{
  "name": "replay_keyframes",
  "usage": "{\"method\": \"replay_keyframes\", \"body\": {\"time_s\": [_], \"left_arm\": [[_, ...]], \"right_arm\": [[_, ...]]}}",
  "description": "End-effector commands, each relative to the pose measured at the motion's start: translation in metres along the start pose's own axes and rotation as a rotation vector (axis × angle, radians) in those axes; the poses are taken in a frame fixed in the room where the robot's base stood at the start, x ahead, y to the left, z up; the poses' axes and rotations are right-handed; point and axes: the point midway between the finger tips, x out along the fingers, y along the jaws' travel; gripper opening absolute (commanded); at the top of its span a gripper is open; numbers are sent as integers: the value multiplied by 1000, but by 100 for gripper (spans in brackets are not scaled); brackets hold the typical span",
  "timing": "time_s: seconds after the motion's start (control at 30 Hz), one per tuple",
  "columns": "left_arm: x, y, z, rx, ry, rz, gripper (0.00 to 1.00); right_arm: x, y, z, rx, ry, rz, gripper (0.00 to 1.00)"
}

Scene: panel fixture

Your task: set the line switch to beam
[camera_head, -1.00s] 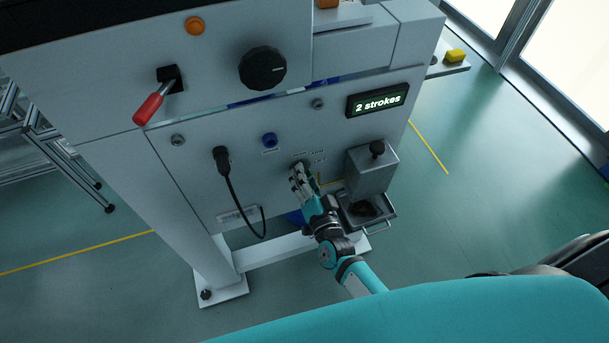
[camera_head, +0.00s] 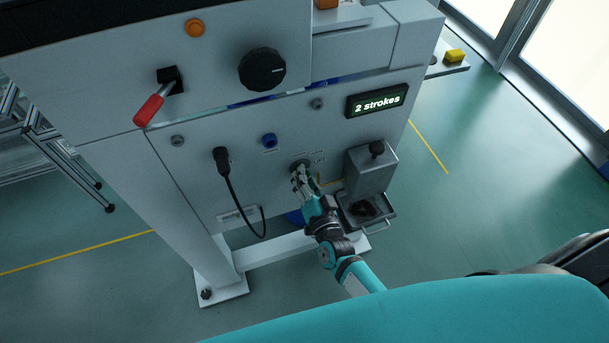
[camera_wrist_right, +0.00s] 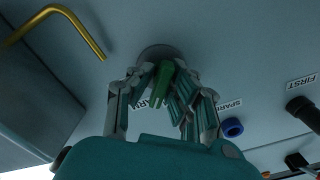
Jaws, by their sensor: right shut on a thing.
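The line switch shows in the right wrist view as a green handle (camera_wrist_right: 162,82) on a round grey base (camera_wrist_right: 157,52) on the panel's face. My right gripper (camera_wrist_right: 160,92) is shut on the green handle, with its fingers on both sides. One printed label beside the handle is partly hidden by the fingers. In the head view my right gripper (camera_head: 300,172) is at the panel's lower face and covers most of the switch. I cannot read the switch's small labels there. My left gripper is not in view.
A black plug with a hanging cable (camera_head: 222,158) and a blue button (camera_head: 269,140) are left of the switch. A grey box with a black knob (camera_head: 371,170) stands close on its right. A bent yellow rod (camera_wrist_right: 72,18) is near the hand. The display (camera_head: 377,100) reads "2 strokes".

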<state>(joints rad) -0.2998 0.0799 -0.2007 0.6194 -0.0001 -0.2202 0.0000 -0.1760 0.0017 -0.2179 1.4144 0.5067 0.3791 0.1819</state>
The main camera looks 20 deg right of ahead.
Motion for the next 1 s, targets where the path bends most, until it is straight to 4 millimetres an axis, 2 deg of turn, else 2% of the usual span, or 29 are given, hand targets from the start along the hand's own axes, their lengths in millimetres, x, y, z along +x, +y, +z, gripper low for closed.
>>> {"method": "replay_keyframes", "body": {"time_s": [0.6, 1.0], "left_arm": [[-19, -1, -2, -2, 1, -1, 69], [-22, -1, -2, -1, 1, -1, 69]], "right_arm": [[0, -2, 0, -491, 0, -1, 0], [0, -2, 0, -680, 1, -2, 0]]}}
